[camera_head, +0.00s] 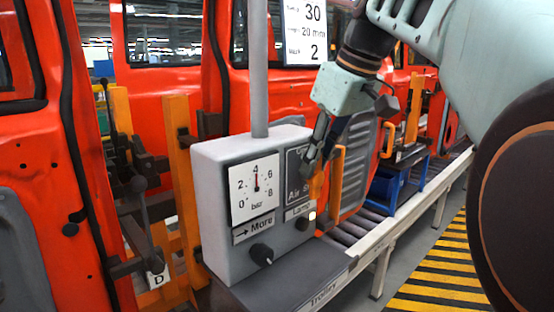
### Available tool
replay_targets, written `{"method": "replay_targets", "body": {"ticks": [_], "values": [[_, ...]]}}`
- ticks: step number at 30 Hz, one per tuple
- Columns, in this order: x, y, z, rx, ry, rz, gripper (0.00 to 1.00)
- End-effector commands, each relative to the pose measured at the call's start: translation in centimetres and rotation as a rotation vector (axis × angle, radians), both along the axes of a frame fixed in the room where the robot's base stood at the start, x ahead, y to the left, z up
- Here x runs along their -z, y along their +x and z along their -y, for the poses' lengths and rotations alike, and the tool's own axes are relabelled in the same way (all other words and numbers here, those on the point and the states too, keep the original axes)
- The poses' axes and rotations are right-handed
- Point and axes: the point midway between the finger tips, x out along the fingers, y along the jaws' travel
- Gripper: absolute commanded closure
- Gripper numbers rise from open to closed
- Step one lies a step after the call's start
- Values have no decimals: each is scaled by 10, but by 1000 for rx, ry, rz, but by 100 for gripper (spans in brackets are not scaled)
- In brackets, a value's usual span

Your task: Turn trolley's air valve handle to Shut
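The grey control box (222,256) stands upright on the trolley (300,291). Its side panel (296,163) reads "Air S…", with the rest hidden behind my gripper. An orange piece (316,186), which looks like the valve handle, shows at the edge of this panel, partly covered by my fingers. My gripper (317,160) points down in front of the panel, with its fingertips at or just above the orange piece. I cannot tell whether they touch it or how far apart they are. The box's gauge (254,188) has its red needle near 4 bar.
A grey post (259,70) rises from the box. Red door shells stand behind. A yellow-black striped floor (440,275) lies at right.

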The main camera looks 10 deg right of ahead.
Motion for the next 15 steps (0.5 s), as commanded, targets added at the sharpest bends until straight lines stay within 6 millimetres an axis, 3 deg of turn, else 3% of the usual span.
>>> {"method": "replay_targets", "body": {"ticks": [3, 15], "values": [[0, 0, 0, 0, 0, 0, 100], [-2, 2, 2, 3, 39, -29, 100]]}}
